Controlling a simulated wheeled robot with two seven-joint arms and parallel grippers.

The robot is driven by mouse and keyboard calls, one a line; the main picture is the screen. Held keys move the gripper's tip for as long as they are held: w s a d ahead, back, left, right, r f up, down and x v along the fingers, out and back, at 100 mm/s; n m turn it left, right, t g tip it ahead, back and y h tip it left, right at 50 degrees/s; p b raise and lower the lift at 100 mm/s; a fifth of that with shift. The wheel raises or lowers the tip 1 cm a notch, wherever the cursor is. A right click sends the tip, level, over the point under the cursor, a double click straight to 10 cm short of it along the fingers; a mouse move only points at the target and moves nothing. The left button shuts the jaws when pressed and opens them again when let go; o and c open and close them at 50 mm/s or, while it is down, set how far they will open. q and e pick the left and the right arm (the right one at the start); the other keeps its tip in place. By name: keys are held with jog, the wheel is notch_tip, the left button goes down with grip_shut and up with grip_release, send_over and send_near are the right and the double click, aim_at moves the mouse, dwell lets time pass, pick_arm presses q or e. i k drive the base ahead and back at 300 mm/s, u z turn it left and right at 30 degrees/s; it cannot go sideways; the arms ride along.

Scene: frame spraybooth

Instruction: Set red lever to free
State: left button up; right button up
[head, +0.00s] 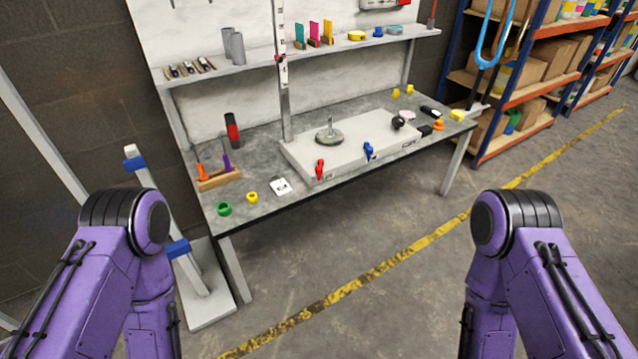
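A small red lever (320,169) is on the front left part of a light grey panel box (352,162) on the workbench. It looks roughly upright; its exact setting and any marking beside it are too small to read. A blue lever (368,151) is on the same box to its right. My two purple arms come in at the lower left and lower right, well short of the bench. Their grippers are outside the picture.
The grey workbench (262,208) holds a green ring (224,209), a yellow ring (252,197), a white card (281,187) and a wooden tool holder (219,180) left of the box. A metal post (284,100) rises behind it. The floor in front is clear.

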aim_at(319, 169)
jog(key=u, duration=0.55)
jog(key=i, duration=0.65)
jog(key=z, duration=1.25)
